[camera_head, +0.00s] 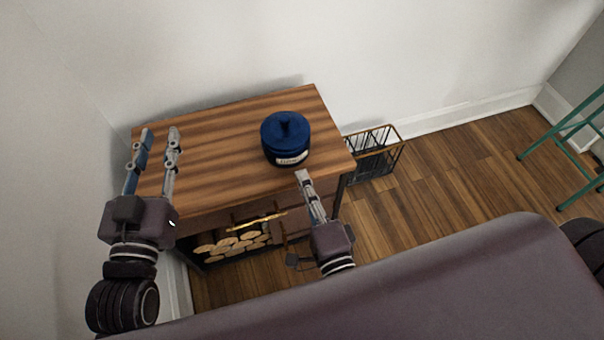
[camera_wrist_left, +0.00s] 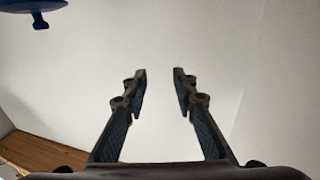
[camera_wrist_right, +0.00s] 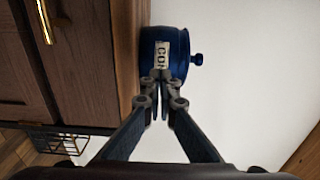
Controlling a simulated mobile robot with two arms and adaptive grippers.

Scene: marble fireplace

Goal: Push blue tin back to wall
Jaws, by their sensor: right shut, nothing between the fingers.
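The blue tin (camera_head: 285,138), round with a knobbed lid and a pale label, stands upright on the wooden cabinet top (camera_head: 215,140), nearer its right end. A strip of bare wood lies between the tin and the wall behind. My right gripper (camera_head: 302,174) is shut and empty at the cabinet's front edge, just in front of the tin. In the right wrist view its fingertips (camera_wrist_right: 159,78) overlap the tin's label side (camera_wrist_right: 165,60); I cannot tell if they touch. My left gripper (camera_head: 160,134) is open and empty over the cabinet's left end. Part of the tin shows in the left wrist view (camera_wrist_left: 30,6).
The white wall (camera_head: 220,50) runs behind the cabinet, and another wall is at the left. A wire basket (camera_head: 375,155) stands right of the cabinet. Split logs (camera_head: 232,243) sit in the cabinet's lower opening. A green stool (camera_head: 565,140) is at the far right.

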